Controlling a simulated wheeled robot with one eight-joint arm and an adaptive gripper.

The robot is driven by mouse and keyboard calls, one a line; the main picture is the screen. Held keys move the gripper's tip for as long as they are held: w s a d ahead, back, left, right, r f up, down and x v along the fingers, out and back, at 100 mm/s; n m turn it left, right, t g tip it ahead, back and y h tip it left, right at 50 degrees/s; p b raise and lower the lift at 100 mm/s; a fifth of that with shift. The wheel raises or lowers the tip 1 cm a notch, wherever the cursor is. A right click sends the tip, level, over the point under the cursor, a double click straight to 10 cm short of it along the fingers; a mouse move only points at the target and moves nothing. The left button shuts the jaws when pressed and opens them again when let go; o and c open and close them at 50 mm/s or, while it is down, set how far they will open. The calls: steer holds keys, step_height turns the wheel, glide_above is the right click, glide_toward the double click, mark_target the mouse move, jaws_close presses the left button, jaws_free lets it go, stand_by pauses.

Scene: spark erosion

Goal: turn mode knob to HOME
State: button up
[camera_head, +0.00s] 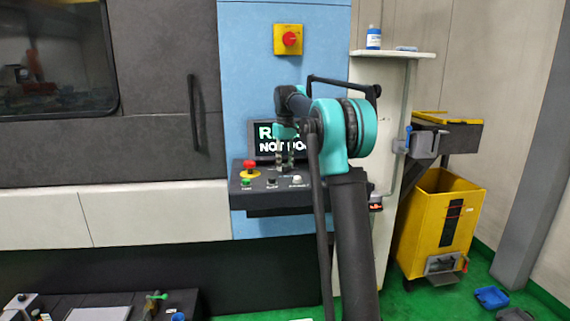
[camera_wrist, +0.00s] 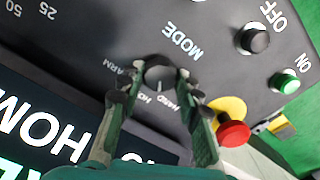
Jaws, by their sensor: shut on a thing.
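The mode knob (camera_wrist: 158,73) is a dark round knob on the sloped black control panel (camera_head: 245,205), next to white MODE lettering. In the wrist view my gripper (camera_wrist: 156,84) has one finger on each side of the knob and is shut on it. Small position labels ring the knob, partly covered by it and the fingers; I cannot tell for certain which one it points at. In the head view my gripper (camera_head: 284,163) reaches down onto the panel in front of the screen, and the knob is hidden there.
The screen (camera_head: 264,140) behind the panel is partly blocked by my arm. A red mushroom button (camera_wrist: 233,133) on a yellow base stands close to one finger. A green button (camera_wrist: 285,82) and a black OFF knob (camera_wrist: 254,39) are on the panel. A yellow bin (camera_head: 432,225) stands at right.

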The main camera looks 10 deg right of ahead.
mark_target(285, 165)
steer(key=m, duration=0.6)
steer(key=shift+m, duration=0.4)
stand_by(0.4)
steer(key=o, duration=1.2)
steer(key=shift+c, duration=0.2)
step_height(285, 165, up, 12)
